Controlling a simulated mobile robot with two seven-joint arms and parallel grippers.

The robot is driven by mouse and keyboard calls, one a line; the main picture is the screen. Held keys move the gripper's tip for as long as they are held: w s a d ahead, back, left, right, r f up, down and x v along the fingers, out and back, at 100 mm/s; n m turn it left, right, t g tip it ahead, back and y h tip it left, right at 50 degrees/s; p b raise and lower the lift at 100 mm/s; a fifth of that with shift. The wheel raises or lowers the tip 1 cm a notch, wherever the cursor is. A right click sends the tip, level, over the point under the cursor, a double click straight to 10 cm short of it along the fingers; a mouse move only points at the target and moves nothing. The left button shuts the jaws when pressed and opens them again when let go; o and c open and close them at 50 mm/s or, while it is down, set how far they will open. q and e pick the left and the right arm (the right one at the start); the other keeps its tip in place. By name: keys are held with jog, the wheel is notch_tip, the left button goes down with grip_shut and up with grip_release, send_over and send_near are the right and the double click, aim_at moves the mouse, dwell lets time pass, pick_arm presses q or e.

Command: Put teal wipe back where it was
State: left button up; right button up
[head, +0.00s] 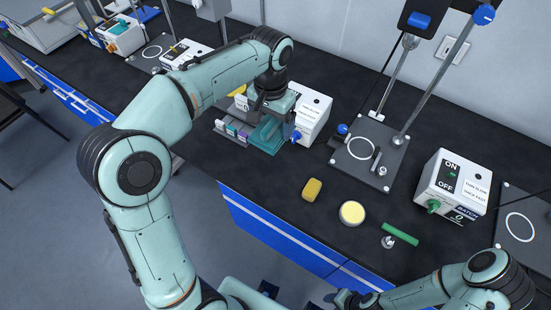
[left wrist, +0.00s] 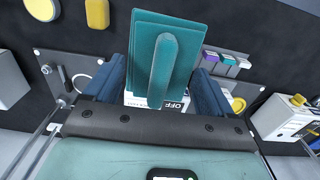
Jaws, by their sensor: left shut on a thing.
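My left gripper (head: 272,112) is over the back of the bench, beside a white switch box.
A grey rack (head: 231,132) with several small coloured blocks stands left of the tray. A white switch box (head: 314,112) is close on the right. A stand base (head: 370,160) stands further right.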

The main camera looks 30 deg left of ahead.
pick_arm(q)
notch_tip(320, 180, down, 13)
jog(key=shift+s+f+b, duration=0.1)
jog(key=shift+s+b, duration=0.05)
jog(key=shift+b, duration=0.7)
jog(key=shift+f, duration=2.6)
jog(key=o, duration=0.8)
jog(key=shift+c, duration=0.2)
pick_arm(e)
jog(key=s+f, duration=0.2)
jog(key=f, duration=0.1)
pick_arm(q)
notch_tip(320, 180, up, 12)
jog(key=shift+p, duration=0.45)
pick_arm(e)
jog(key=shift+w+r, duration=0.45)
jog(key=shift+r, duration=0.35)
